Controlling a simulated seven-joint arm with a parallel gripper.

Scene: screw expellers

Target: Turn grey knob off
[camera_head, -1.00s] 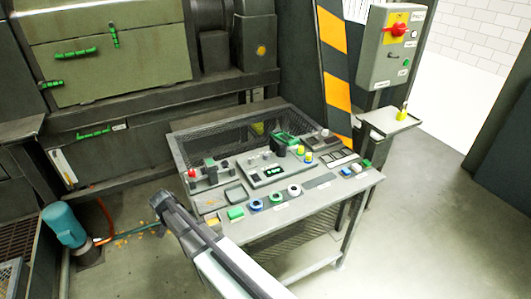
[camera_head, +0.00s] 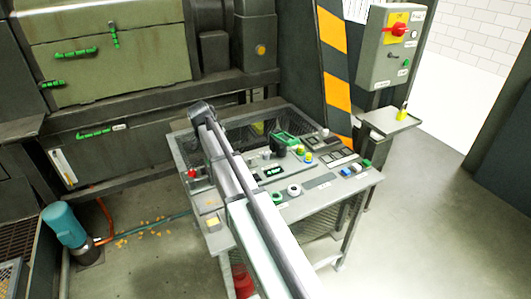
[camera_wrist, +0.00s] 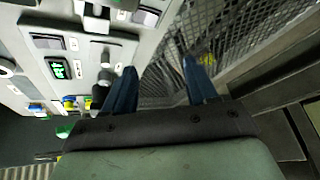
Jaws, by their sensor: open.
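The control console (camera_head: 212,243) stands in the middle of the head view, with several knobs and buttons on its top. Small pale grey knobs (camera_head: 265,154) show just right of my arm, near a green-lit display; a grey knob also shows in the wrist view (camera_wrist: 105,61), left of my fingers. I cannot tell for sure which is the task's grey knob, or its setting. My gripper (camera_wrist: 161,82) is open and empty, its two blue fingers apart over the wire mesh (camera_wrist: 172,58). In the head view, my arm reaches across the console and hides its left-middle controls.
A red button (camera_head: 191,173) is at the console's left edge. A raised green part (camera_head: 286,139) and a dark knob (camera_head: 281,151) stand toward the back. A striped post (camera_head: 333,70) and a switch box (camera_head: 388,50) rise behind. Open floor lies to the right.

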